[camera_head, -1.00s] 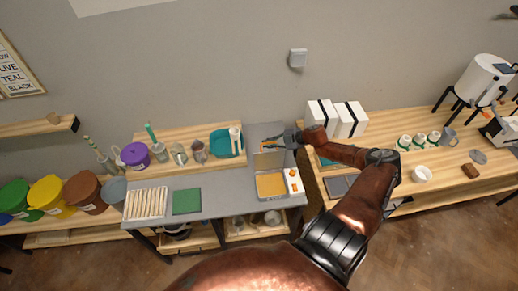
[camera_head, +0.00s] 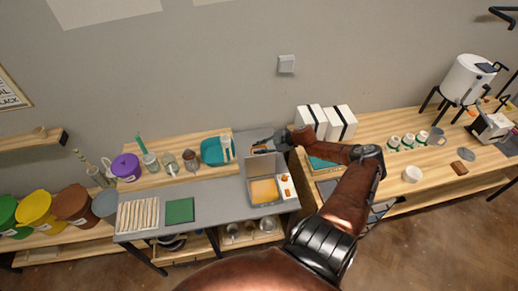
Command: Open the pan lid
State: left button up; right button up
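The pan is a shallow grey box with a yellow-orange inside (camera_head: 263,191), near the right end of the grey worktop. Its grey lid (camera_head: 261,166) stands raised along the pan's back edge, so the pan is open at the top. My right gripper (camera_head: 263,149) is at the lid's upper edge, with a small orange patch beside it. The fingers are too small to tell whether they are open, shut or touching the lid. My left gripper is out of view.
A white unit with orange parts (camera_head: 286,187) adjoins the pan's right side. A green mat (camera_head: 180,211) and a ribbed white tray (camera_head: 138,215) lie to the left. A teal container (camera_head: 213,152) stands behind. White boxes (camera_head: 341,122) stand near my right forearm.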

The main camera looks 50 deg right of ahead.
jog(key=v, duration=1.2)
jog(key=shift+d, duration=0.1)
jog(key=shift+f, duration=0.1)
dwell(0.3)
